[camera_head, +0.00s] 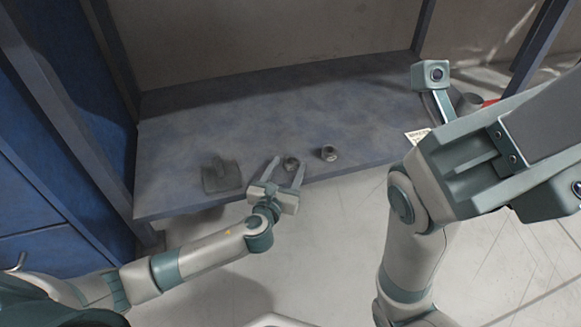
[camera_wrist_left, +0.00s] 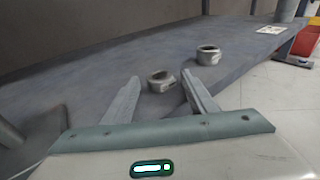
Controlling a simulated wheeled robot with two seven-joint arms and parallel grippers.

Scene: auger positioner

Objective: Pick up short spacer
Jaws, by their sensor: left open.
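Two small grey ring-shaped spacers sit on the blue-grey table near its front edge. The nearer, lower-looking ring (camera_head: 291,163) lies between the fingertips of my left gripper (camera_head: 290,161); it also shows in the left wrist view (camera_wrist_left: 161,83), just beyond the open fingers (camera_wrist_left: 160,75). The other ring (camera_head: 329,153) stands to its right and shows farther off in the left wrist view (camera_wrist_left: 208,56). Which is the short one I cannot tell for sure. My left gripper is open, with nothing clamped. My right gripper's fingers are not visible.
A grey fixture with a post (camera_head: 222,177) stands on the table (camera_head: 230,110) left of my left gripper. A white label (camera_head: 416,135) lies at the right end. The table's middle and back are clear. Blue uprights frame the table's ends.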

